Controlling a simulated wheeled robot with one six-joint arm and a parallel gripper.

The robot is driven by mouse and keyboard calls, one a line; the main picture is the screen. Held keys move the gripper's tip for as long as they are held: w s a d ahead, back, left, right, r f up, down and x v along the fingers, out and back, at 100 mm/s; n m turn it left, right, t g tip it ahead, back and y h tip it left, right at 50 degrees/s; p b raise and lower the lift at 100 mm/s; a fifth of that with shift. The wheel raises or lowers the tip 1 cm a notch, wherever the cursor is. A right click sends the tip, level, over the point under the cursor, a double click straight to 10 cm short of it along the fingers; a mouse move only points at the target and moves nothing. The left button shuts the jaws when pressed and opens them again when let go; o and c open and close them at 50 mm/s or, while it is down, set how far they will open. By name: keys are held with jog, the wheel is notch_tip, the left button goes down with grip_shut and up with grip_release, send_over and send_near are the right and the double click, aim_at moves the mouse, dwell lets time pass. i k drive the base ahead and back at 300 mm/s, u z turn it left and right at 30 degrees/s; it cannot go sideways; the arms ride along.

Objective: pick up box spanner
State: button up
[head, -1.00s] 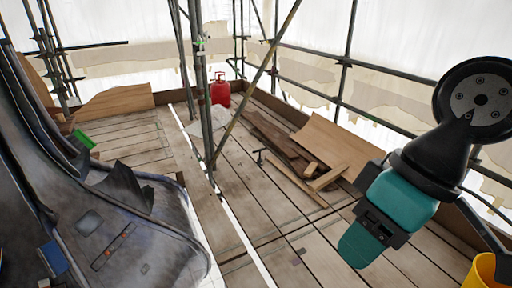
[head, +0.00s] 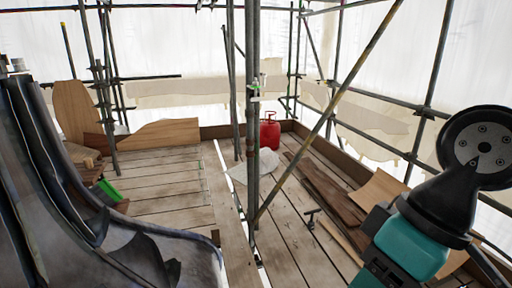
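A small dark T-shaped tool (head: 312,217), which looks like the box spanner, stands on the deck boards right of the scaffold poles. Its fine detail is too small to make out. It is near the long brown planks and well apart from my arm. My arm, teal and black, fills the lower right of the head view. No gripper fingers show, so I cannot see whether they hold anything.
A red canister (head: 270,134) stands at the back. Grey curved metal (head: 190,245) fills the lower left. Left-centre boards are clear.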

aim_at(311, 223)
jog(key=u, duration=0.05)
jog(key=i, duration=2.1)
jog(key=z, duration=0.5)
jog(key=i, duration=1.75)
jog(key=z, duration=0.3)
